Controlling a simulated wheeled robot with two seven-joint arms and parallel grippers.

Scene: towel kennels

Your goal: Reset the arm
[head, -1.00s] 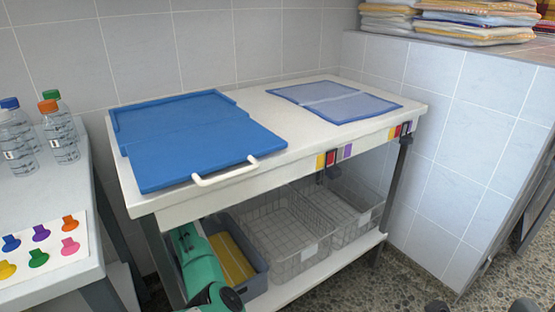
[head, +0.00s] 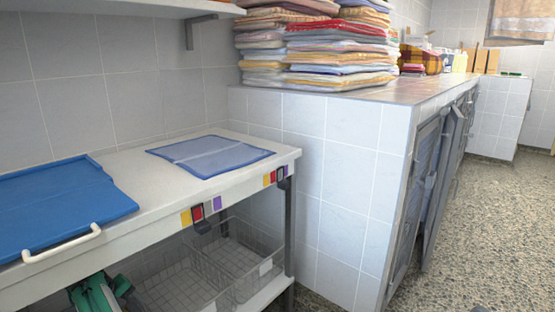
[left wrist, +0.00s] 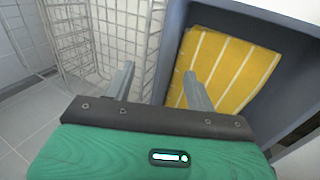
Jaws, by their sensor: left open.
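My left arm's green wrist (head: 97,296) shows at the bottom left of the head view, low in front of the table's lower shelf. In the left wrist view my left gripper (left wrist: 160,85) has its two grey fingers apart, with nothing between them. A yellow towel with white stripes (left wrist: 232,68) lies in a grey-blue bin (left wrist: 270,25) beyond and to the right of the fingers. A wire basket (left wrist: 98,35) stands left of the bin. My right gripper is in neither view.
A white table (head: 125,180) holds a blue folding board (head: 60,205) with a white handle and a flat blue mat (head: 210,155). Wire baskets (head: 180,285) sit below. Towel stacks (head: 335,50) stand on a tiled counter (head: 335,130). Pebbled floor (head: 480,220) is open at right.

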